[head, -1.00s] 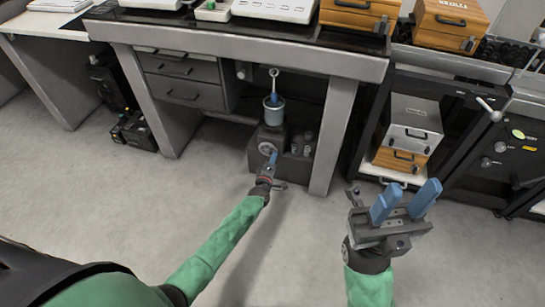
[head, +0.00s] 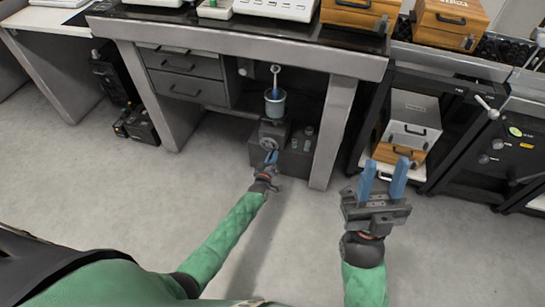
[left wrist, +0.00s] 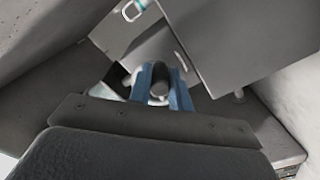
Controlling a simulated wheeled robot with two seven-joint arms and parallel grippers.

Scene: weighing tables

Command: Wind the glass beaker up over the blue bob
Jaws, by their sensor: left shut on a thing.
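The glass beaker (head: 275,106) stands upright on a grey lifting stand (head: 273,130) under the weighing table. The blue bob (head: 274,93) hangs from a pale rod with a ring at the beaker's mouth; how deep it sits is too small to tell. The stand's round knob (head: 268,144) faces me. My left gripper (head: 271,157) is shut on this knob. In the left wrist view its blue fingers (left wrist: 161,88) flank the round grey knob end (left wrist: 158,90). My right gripper (head: 383,175) is open and empty, in front of the shelf on the right.
The table (head: 345,64) has a leg (head: 332,130) right of the stand and drawers (head: 190,88) to the left. Small bottles (head: 308,133) stand beside the lifting stand. Cases (head: 412,120) sit on a low shelf at right. The floor (head: 120,210) in front is clear.

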